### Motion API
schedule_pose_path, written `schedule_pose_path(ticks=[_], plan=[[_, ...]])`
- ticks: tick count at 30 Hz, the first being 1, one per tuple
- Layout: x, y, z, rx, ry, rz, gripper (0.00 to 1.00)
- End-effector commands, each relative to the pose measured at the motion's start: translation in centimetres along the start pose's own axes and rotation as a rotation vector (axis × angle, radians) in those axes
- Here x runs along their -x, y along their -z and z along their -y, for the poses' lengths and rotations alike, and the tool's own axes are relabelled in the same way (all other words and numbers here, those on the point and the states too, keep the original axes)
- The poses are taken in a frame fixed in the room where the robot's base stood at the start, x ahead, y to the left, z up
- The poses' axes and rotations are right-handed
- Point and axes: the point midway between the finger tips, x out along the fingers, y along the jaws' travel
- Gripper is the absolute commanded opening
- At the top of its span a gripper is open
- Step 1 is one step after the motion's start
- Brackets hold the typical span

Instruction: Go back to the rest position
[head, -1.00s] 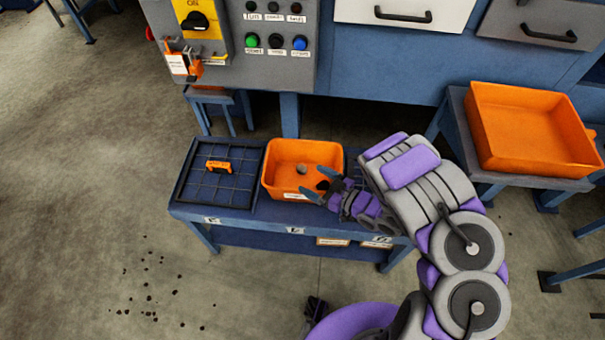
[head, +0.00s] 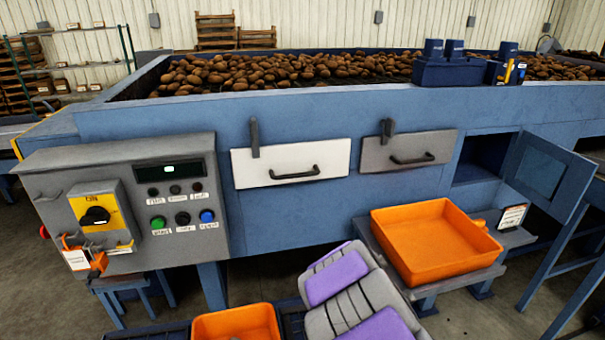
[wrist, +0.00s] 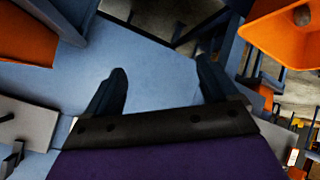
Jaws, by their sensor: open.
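My gripper (wrist: 160,88) shows in the wrist view with its two dark fingers spread apart and nothing between them. In the head view my purple and grey arm rises at the bottom middle, and the gripper itself is out of the picture. A small orange bin (head: 238,325) stands left of my arm, cut off by the bottom edge. In the wrist view an orange bin with a round dark lump in it (wrist: 301,15) shows at the top right, apart from the fingers.
A large orange tray (head: 440,285) sits on a stand right of my arm. The blue grader (head: 330,110) carries potatoes. Its control panel (head: 125,200) is at the left, with two closed drawers beside it. A cabinet door (head: 540,170) hangs open at the right.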

Motion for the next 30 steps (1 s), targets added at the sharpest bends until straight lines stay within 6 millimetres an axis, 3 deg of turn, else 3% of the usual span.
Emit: schedule_pose_path(ticks=[1,3,6,10,14,20,30], plan=[[1.6,-0.2,-2.1,-0.021,-0.053,0.050,0.87],[3.9,-1.0,-4.5,-0.064,-0.116,0.130,0.87],[7.7,-2.3,-6.9,-0.137,-0.190,0.244,0.87],[13.0,-4.1,-8.4,-0.252,-0.252,0.387,0.87],[18.4,-5.6,-8.0,-0.379,-0.273,0.515,0.87],[26.5,-7.2,-3.9,-0.571,-0.217,0.699,0.87],[39.1,-7.2,8.0,-0.788,0.071,0.954,0.87]])
